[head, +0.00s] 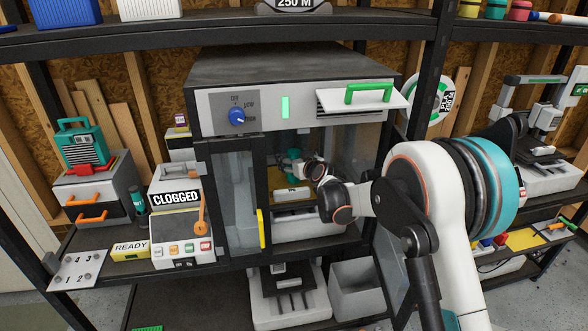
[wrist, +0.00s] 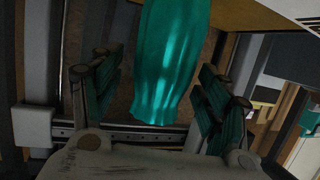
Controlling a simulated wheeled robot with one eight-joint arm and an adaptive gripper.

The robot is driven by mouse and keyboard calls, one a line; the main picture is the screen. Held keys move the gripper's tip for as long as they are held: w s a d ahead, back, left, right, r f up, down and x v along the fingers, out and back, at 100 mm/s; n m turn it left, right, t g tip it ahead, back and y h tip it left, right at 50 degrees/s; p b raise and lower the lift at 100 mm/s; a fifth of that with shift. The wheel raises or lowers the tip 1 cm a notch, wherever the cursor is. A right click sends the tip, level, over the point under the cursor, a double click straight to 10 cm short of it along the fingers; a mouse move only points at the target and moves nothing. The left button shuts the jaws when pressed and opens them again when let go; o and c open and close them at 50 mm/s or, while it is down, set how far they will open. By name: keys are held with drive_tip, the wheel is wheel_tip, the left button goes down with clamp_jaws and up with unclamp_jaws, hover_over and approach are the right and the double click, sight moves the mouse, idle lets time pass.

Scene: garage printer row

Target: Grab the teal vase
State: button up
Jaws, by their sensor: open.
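The teal vase (wrist: 165,60) is large in the wrist view, with a glossy ribbed surface; its upper part runs out of the picture. My gripper (wrist: 155,72) is open, with one dark teal-padded finger on each side of the vase. Narrow gaps show between the vase and both fingers. In the head view my arm reaches into the open front of a grey cabinet (head: 235,65), and my gripper (head: 300,168) is inside it. A small teal patch shows there, but I cannot tell whether it is the vase or my finger pads.
The cabinet's glass door (head: 237,200) with a yellow handle (head: 261,228) stands left of my arm. A raised flap with a green handle (head: 370,92) is above right. A clogged-marked machine (head: 178,215) and a toolbox (head: 92,195) stand to the left. A shelf (head: 220,38) crosses above.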

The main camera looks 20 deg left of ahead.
drive_tip(key=c, duration=1.2)
